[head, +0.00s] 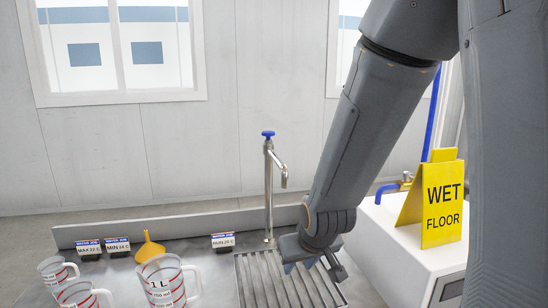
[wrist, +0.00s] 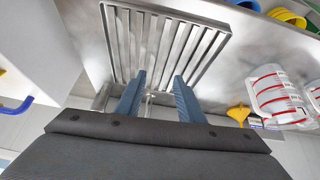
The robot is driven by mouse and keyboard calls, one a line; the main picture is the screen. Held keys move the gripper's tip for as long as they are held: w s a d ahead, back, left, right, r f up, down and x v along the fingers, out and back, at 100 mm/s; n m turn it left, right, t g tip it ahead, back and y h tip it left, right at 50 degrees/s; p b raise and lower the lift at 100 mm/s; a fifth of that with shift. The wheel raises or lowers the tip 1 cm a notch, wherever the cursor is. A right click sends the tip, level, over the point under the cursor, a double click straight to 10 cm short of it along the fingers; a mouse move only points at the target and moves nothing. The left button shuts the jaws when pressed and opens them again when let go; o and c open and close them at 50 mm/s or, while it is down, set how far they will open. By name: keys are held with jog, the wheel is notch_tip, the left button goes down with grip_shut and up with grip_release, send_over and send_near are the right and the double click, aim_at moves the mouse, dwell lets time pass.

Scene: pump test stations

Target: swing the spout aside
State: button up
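A slim metal pump tap (head: 268,195) with a blue knob (head: 268,134) stands upright at the back of the drain grate. Its spout (head: 282,172) juts to the right near the top and bends down. My gripper (head: 312,264) is low over the grate, to the right of the pump and below the spout, apart from both. In the wrist view its two blue fingers (wrist: 158,95) are spread wide. A thin metal piece shows between them, probably part of the pump. I cannot tell how far it is from the fingers.
The slotted grate (head: 249,280) is under my gripper. Measuring jugs (head: 163,282), a yellow funnel (head: 150,247) and small labels (head: 222,240) stand to the left. A white box (head: 400,255) with a yellow wet-floor sign (head: 442,203) is on the right. The metal counter between jugs and grate is clear.

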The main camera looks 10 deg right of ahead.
jog(key=w+r+n+t+p, duration=0.1)
jog(key=w+r+t+p, duration=0.1)
jog(key=w+r+t, duration=0.6)
jog(key=t+p, duration=0.2)
jog(key=t, duration=0.2)
send_near(279, 159)
jog(key=shift+w+a+f+n, duration=0.1)
jog(key=shift+w+f+n, duration=0.1)
jog(key=shift+w, duration=0.35)
jog(key=shift+w+f+n, duration=0.1)
jog(key=shift+w+f, duration=0.1)
jog(key=shift+w, duration=0.35)
jog(key=shift+w+r, duration=0.1)
jog(key=shift+w, duration=0.15)
jog(key=w+p, duration=0.2)
jog(key=w, duration=0.5)
jog(key=shift+w, duration=0.15)
grip_shut()
